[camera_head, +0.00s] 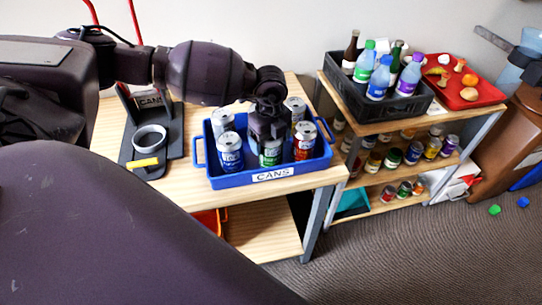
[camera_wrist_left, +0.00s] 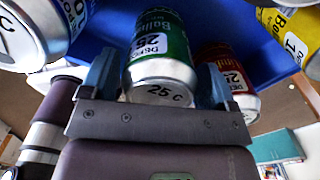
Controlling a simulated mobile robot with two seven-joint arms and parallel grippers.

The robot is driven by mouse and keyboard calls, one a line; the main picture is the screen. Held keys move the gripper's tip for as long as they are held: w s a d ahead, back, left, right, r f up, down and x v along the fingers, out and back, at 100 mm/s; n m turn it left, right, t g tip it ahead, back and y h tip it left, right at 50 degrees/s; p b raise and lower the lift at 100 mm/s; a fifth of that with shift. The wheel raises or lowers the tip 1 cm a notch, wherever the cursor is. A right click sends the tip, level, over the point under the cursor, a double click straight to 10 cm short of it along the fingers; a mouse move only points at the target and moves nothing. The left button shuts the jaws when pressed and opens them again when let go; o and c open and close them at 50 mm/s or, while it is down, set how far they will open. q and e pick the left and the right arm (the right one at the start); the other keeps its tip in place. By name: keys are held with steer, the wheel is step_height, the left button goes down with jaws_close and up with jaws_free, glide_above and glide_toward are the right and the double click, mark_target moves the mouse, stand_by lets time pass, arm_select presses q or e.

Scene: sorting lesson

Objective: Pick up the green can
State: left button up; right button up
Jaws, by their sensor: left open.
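The green can (camera_head: 270,153) stands in the blue crate labelled CANS (camera_head: 225,182), near its front wall. My left gripper (camera_head: 270,135) points down over it and hides its top. In the left wrist view the green can (camera_wrist_left: 160,52) sits between the two spread fingers of my left gripper (camera_wrist_left: 157,85), one finger on each side. The gripper is open; I cannot tell whether the fingers touch the can. My right gripper is not in view.
In the crate, a blue can (camera_head: 230,153) stands left of the green can and a red can (camera_head: 304,142) close on its right. A silver can (camera_head: 222,122) and another can (camera_head: 296,107) stand behind. A black holder (camera_head: 150,135) is left of the crate.

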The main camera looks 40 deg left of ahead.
arm_select(q)
steer(key=shift+f, duration=0.65)
steer(key=c, duration=0.9)
steer(key=shift+r, duration=0.2)
